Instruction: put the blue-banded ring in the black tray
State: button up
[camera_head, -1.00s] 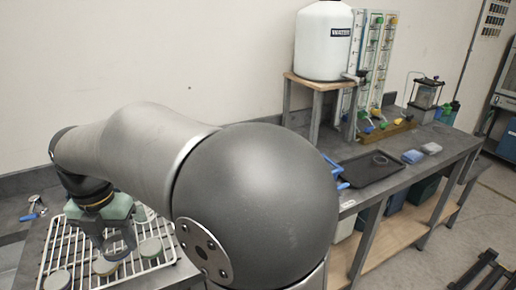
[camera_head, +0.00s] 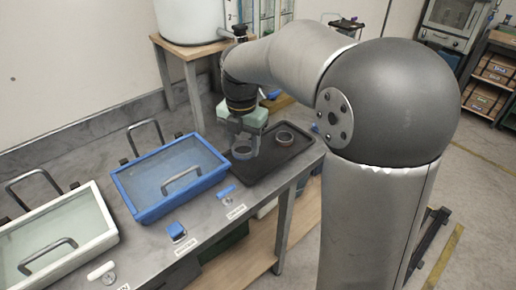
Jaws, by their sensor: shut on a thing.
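The black tray (camera_head: 277,158) lies on the grey bench near its front edge. One dark ring (camera_head: 285,139) rests in the tray's right part. My gripper (camera_head: 243,147) points down over the tray's left part and is shut on another ring (camera_head: 243,154). This held ring is low over the tray floor; I cannot tell whether it touches. The colour of its band is too small to make out for sure. The two rings are apart.
A blue-framed basin with a lid handle (camera_head: 122,186) stands left of the tray. A white-framed basin (camera_head: 107,238) is further left. Small blue levers (camera_head: 177,231) sit along the bench front. A white water tank (camera_head: 190,18) on a wooden stand is behind.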

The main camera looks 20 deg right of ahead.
send_over(252, 161)
jog(key=f, duration=0.6)
jog(key=shift+s+a+f+p, duration=0.1)
jog(key=shift+s+f+p, duration=0.2)
jog(key=shift+p, duration=0.1)
jog(key=shift+w+f, duration=0.15)
jog(key=shift+f, duration=0.75)
jog(key=shift+w+f, duration=0.15)
jog(key=shift+f, duration=0.75)
jog(key=shift+f, duration=0.1)
jog(key=o, duration=1)
jog(key=shift+f, duration=0.1)
notch_tip(252, 161, up, 12)
jog(key=s+f+m, duration=0.2)
jog(key=s+m, duration=0.7)
jog(key=s, duration=0.1)
jog(key=s+f+m, duration=0.2)
jog(key=s+m, duration=0.7)
jog(key=s+f+m, duration=0.3)
jog(key=s+m, duration=0.6)
jog(key=s, duration=0.1)
jog(key=shift+s+a+f, duration=0.1)
jog(key=shift+s+a, duration=0.2)
